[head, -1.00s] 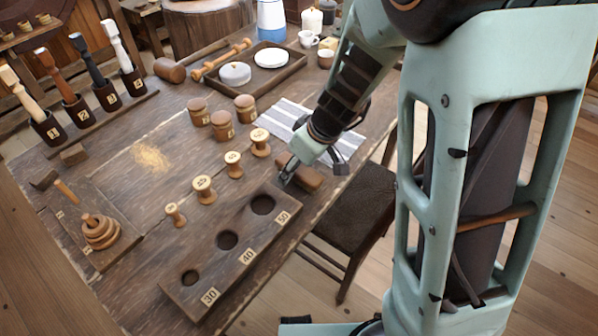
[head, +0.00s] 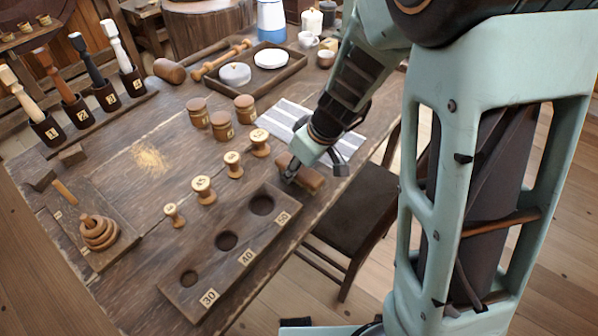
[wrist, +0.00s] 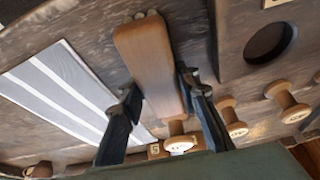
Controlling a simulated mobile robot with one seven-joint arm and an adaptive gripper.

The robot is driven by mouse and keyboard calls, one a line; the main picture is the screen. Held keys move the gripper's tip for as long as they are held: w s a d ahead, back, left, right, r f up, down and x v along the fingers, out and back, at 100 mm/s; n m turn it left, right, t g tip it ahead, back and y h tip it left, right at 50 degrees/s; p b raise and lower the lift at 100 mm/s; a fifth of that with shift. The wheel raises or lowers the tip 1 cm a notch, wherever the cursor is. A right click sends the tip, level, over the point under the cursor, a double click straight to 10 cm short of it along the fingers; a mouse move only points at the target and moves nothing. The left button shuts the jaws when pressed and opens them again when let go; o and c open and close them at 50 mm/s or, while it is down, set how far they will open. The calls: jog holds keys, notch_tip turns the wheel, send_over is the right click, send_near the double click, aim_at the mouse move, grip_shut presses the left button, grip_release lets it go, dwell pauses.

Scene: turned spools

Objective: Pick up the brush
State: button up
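The brush is a brown wooden block (head: 309,180) lying near the table's right edge, between the striped cloth and the dark board with holes. In the wrist view, its long rounded back (wrist: 150,62) runs between my fingers, and pale bristle tufts show at its far end. My gripper (head: 314,172) is down at the brush, with one finger on each side. In the wrist view, my gripper (wrist: 159,87) has both fingertips very close to the block's long sides. I cannot tell whether both touch it. The brush still appears to rest on the table.
The dark board (head: 190,298) with round holes lies in front. Several wooden spools (head: 203,190) stand left of it. Lidded wooden jars (head: 222,126) stand behind. The striped cloth (head: 283,116) lies beside the brush. A chair (head: 350,205) stands off the table's right edge.

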jog(key=c, duration=0.5)
jog(key=shift+r, duration=0.15)
